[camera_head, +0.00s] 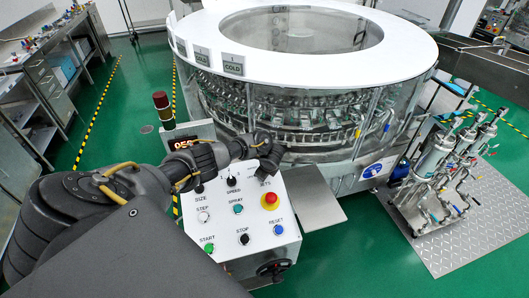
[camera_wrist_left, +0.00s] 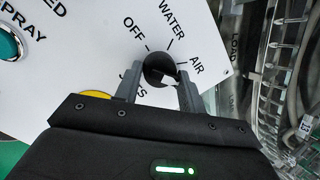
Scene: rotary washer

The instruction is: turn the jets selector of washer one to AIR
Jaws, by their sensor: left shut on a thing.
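The jets selector (camera_wrist_left: 160,70) is a dark round knob on the white control panel (camera_head: 221,225), with OFF, WATER and AIR printed around it in the left wrist view. My left gripper (camera_wrist_left: 160,88) has one finger on each side of the knob and is shut on it. A pale patch shows on the knob's lower right; I cannot tell surely which label the knob points at. In the head view my left gripper (camera_head: 267,170) is over the panel's upper right and hides the knob. My right gripper is not in view.
The panel also bears a red emergency button (camera_head: 270,198), a green start button (camera_head: 208,248), a blue reset button (camera_head: 278,229) and a speed knob (camera_head: 231,182). The round glass-walled washer (camera_head: 300,140) stands behind. A signal lamp (camera_head: 162,105) rises at the panel's left.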

